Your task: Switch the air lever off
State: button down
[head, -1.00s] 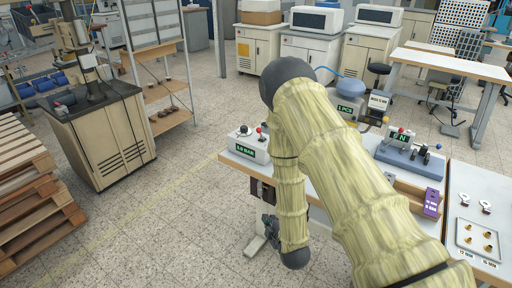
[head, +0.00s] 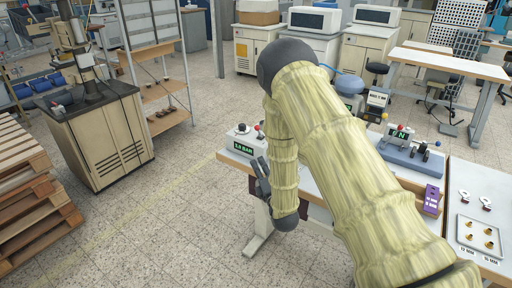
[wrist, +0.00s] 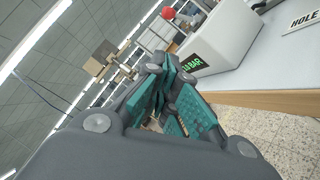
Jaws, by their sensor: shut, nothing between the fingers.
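The air unit is a white box (head: 248,143) with a green "BAR" display, at the left end of the workbench in the head view. A lever with a red ball knob (head: 257,127) stands on its top. In the wrist view the box (wrist: 228,35) is at upper right, with the red knob (wrist: 168,13) at the top edge. My gripper (head: 260,163) is shut and empty, just in front of the bench edge and below the box's front, fingers pointing up. Its teal pads show together in the wrist view (wrist: 167,72). It appears apart from the lever.
The workbench edge (wrist: 275,102) runs close beside my gripper. A blue-grey fixture (head: 412,155) and a purple block (head: 432,200) stand farther right on the bench. The floor left of the bench is clear up to a beige cabinet (head: 105,150) and pallets (head: 35,200).

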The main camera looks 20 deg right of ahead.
jog(key=shift+d+r+p+x, duration=0.15)
jog(key=shift+d+p+x, duration=0.45)
jog(key=shift+x, duration=1.5)
jog(key=shift+d+r+p+x, duration=0.25)
jog(key=shift+p+x, duration=0.65)
jog(key=shift+x, duration=1.15)
jog(key=shift+d+r+p+x, duration=0.1)
jog(key=shift+d+p+x, duration=0.5)
jog(key=shift+x, duration=1.5)
jog(key=shift+a, duration=0.2)
jog(key=shift+d+r+m, duration=0.1)
jog(key=shift+r+m, duration=0.05)
jog(key=shift+m, duration=0.15)
